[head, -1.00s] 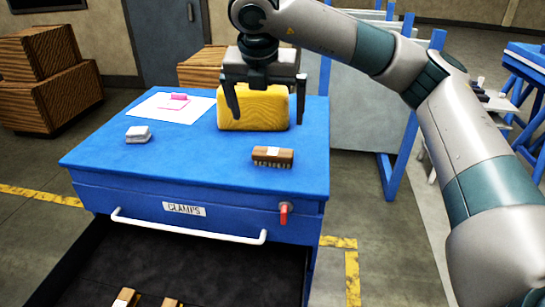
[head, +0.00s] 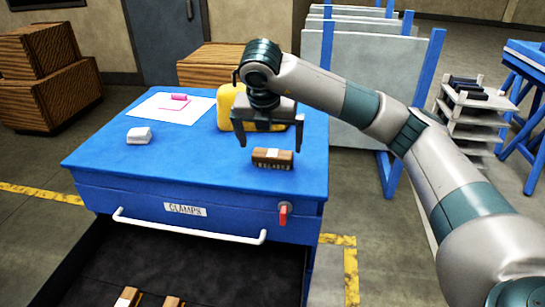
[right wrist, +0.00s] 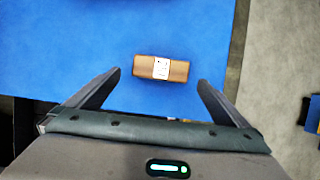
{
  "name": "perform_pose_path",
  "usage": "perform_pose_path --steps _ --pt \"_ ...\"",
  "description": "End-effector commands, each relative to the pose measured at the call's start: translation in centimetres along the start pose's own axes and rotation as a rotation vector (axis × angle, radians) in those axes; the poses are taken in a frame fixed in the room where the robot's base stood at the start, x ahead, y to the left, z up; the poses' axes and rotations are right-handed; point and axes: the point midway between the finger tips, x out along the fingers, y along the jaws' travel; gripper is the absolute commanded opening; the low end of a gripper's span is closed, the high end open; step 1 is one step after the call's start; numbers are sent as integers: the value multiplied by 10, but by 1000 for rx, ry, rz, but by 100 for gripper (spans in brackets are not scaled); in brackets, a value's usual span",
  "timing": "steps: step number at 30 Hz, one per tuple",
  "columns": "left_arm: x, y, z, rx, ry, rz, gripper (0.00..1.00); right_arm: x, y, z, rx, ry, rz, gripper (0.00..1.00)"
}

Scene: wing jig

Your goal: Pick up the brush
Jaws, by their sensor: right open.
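The brush (head: 272,159) lies on the blue cabinet top near its front right, with a brown wooden back, a white label and bristles at its lower edge. In the right wrist view the brush (right wrist: 161,68) lies crosswise, ahead of and between the fingertips. My right gripper (head: 270,145) is open and empty, with its fingers pointing down above the brush and apart from it. The right gripper also shows in the right wrist view (right wrist: 158,80). My left gripper is not in view.
A yellow block (head: 225,110) stands behind my right gripper. A white block (head: 139,135) and a white sheet (head: 150,106) with a pink item (head: 178,98) lie to the left. The cabinet's drawer (head: 190,262) is open in front, with wooden-backed items inside.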

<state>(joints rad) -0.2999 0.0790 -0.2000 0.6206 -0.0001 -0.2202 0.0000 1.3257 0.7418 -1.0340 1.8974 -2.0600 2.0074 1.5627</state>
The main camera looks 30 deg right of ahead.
Motion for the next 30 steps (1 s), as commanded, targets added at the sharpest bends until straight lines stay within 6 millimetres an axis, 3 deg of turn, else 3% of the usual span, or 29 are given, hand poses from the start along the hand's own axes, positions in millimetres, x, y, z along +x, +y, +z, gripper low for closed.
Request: perform_pose_path --steps 6,20,30 --pt "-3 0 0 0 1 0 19 15 0 0 0 1 -1 100" --pt "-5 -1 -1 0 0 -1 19 18 0 1 0 0 -1 100" --pt "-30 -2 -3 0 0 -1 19 45 -3 7 1 2 -4 100"
